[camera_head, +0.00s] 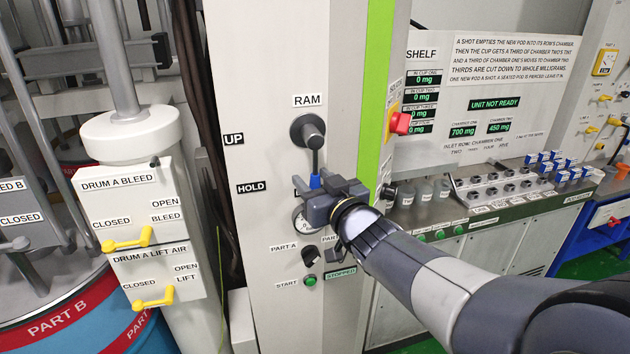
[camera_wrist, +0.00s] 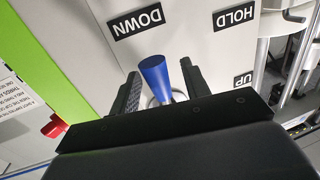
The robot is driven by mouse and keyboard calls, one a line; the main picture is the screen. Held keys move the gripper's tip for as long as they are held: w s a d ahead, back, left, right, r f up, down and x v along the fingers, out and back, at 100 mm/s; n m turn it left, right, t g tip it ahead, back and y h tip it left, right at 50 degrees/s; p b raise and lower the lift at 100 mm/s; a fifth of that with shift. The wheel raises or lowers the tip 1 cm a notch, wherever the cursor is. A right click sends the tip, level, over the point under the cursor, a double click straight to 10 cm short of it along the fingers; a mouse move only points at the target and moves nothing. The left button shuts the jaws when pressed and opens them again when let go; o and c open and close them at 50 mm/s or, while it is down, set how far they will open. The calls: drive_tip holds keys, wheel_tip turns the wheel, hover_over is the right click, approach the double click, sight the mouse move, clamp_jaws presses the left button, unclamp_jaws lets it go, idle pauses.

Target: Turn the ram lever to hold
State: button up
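The ram lever has a dark round hub (camera_head: 308,132) under the RAM label and a dark arm pointing down to a blue grip (camera_head: 315,181). Its blue end also shows in the wrist view (camera_wrist: 156,76). The UP label (camera_head: 233,138) and HOLD label (camera_head: 251,188) are left of the lever. The DOWN label (camera_wrist: 137,18) is readable in the wrist view but mostly hidden by my gripper in the head view. My gripper (camera_wrist: 160,84) is at the blue grip, with a finger on each side. A gap shows on the right, so it looks open around the grip.
A gauge (camera_head: 300,220), a black selector (camera_head: 311,257) and a green start button (camera_head: 309,281) sit below the lever. A red knob (camera_head: 401,122) juts out to the right. Drum A valve boxes (camera_head: 125,205) stand at the left.

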clamp_jaws()
drive_tip(key=shift+a, duration=0.1)
idle(0.4)
drive_tip(key=shift+s+a+m+b, duration=0.25)
drive_tip(key=shift+a+m+b, duration=0.5)
drive_tip(key=shift+m+b, duration=0.35)
drive_tip(key=shift+s+a+m+t+b, duration=0.15)
drive_tip(key=shift+a+m+t+b, duration=0.3)
drive_tip(key=shift+m+b, duration=0.35)
drive_tip(key=m+b, duration=0.1)
drive_tip(key=a+m, duration=0.1)
drive_tip(key=a+r+m+b, duration=0.1)
drive_tip(key=shift+s+r+t+b, duration=0.1)
drive_tip(key=shift+s+t+b, duration=0.15)
drive_tip(key=shift+s+b, duration=0.05)
drive_tip(key=shift+s+a+r+m+t+b, duration=0.15)
drive_tip(key=shift+a+r+m+b, duration=0.2)
drive_tip(key=shift+m, duration=0.3)
drive_tip(key=shift+a+r+m+t+b, duration=0.15)
drive_tip(key=shift+a+r+m+b, duration=0.15)
drive_tip(key=shift+m, duration=0.35)
drive_tip(key=shift+d, duration=0.1)
